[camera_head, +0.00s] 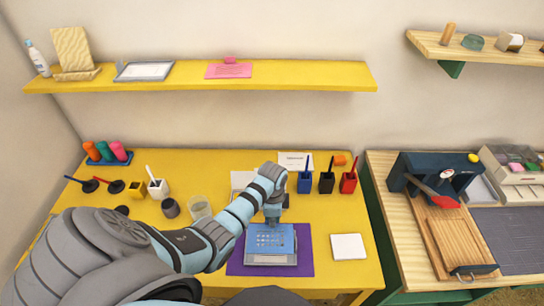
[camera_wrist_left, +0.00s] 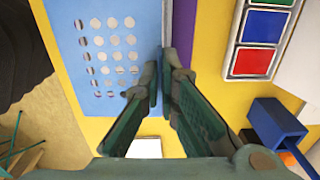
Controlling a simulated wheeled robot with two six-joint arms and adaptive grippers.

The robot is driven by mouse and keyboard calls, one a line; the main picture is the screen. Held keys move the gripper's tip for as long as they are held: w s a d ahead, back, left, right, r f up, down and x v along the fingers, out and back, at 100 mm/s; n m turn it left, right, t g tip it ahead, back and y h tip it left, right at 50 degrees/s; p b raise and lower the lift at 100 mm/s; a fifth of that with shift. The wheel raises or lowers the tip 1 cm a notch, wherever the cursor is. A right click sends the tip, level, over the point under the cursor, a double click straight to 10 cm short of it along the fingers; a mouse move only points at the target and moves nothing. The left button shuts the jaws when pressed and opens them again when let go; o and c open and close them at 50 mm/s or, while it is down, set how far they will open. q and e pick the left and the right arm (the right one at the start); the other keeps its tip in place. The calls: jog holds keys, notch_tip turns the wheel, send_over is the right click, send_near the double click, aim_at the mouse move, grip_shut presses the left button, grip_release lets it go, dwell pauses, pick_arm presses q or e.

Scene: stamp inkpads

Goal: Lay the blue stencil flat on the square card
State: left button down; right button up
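The blue stencil (camera_head: 283,238), a flat plate with rows of round holes, is over the purple mat (camera_head: 305,262). In the left wrist view the stencil (camera_wrist_left: 75,25) fills the upper left. My left gripper (camera_head: 272,224) is at its far edge, and its fingertips (camera_wrist_left: 160,80) are close together on either side of that edge, shut on it. I cannot tell whether the stencil is raised off what lies under it. My right gripper is out of view.
Behind the mat are an inkpad tray (camera_wrist_left: 230,62) with coloured pads, and blue (camera_head: 305,183), black (camera_head: 327,184) and red (camera_head: 348,183) holders. A glass (camera_head: 199,207) stands to the left. The yellow table (camera_head: 345,280) is clear around the card.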

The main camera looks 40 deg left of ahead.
pick_arm(q)
notch_tip(320, 180, down, 5)
jog(key=b, duration=0.3)
jog(key=shift+r+b, duration=0.2)
jog(key=shift+b, duration=0.15)
jog(key=shift+f+b, duration=0.45)
jog(key=shift+f, duration=0.25)
jog(key=shift+f, duration=0.2)
dwell(0.4)
jog(key=c, duration=1.7)
grip_release()
